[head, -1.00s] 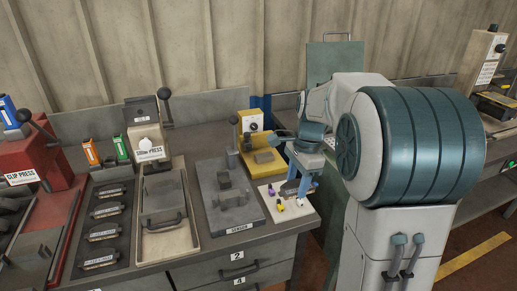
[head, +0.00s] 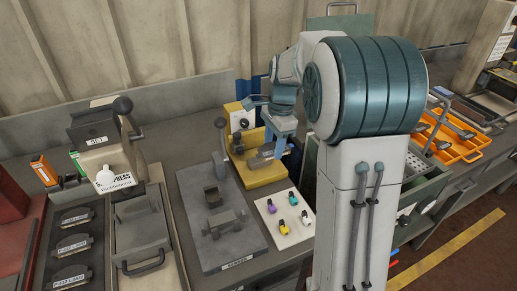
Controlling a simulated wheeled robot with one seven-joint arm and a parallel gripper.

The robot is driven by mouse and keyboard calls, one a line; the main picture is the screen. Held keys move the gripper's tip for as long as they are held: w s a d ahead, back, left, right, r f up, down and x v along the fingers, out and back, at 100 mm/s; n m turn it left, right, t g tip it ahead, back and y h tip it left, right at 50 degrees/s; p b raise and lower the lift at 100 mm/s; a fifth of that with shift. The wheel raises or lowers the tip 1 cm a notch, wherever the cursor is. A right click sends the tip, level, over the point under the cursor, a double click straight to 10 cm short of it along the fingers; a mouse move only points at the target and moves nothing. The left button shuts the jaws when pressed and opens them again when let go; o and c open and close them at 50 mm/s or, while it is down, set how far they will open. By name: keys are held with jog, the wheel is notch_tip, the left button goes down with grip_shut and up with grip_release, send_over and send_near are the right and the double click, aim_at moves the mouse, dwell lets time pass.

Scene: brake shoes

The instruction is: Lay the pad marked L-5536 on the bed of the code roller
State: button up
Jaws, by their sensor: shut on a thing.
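A yellow machine with a white dial face (head: 241,116), which looks like the code roller, stands at the back of the bench; its yellow bed (head: 258,182) shows at the front. My gripper (head: 270,149) is over this bed, shut on a greyish piece (head: 260,158), apparently the pad. The piece is low over the bed or touching it; I cannot tell which. Its marking is too small to read, and my blue gripper parts partly hide it. Other dark pads with white labels (head: 75,244) lie in a tray on the left.
A grey fixture plate (head: 238,246) with a lever stands left of a white board (head: 284,236) holding small coloured parts. A press (head: 105,150) and its tray stand further left. An orange tray (head: 455,150) is at right.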

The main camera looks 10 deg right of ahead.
jog(key=w+f, duration=0.1)
jog(key=w, duration=0.1)
jog(key=w+a+f+p, duration=0.1)
jog(key=w+f, duration=0.1)
jog(key=w, duration=0.1)
jog(key=w+a+f, duration=0.1)
jog(key=w+f, duration=0.1)
jog(key=w, duration=0.1)
jog(key=shift+a, duration=0.1)
jog(key=shift+f+p, duration=0.5)
jog(key=shift+f, duration=1.5)
jog(key=shift+f, duration=0.15)
jog(key=o, duration=1.3)
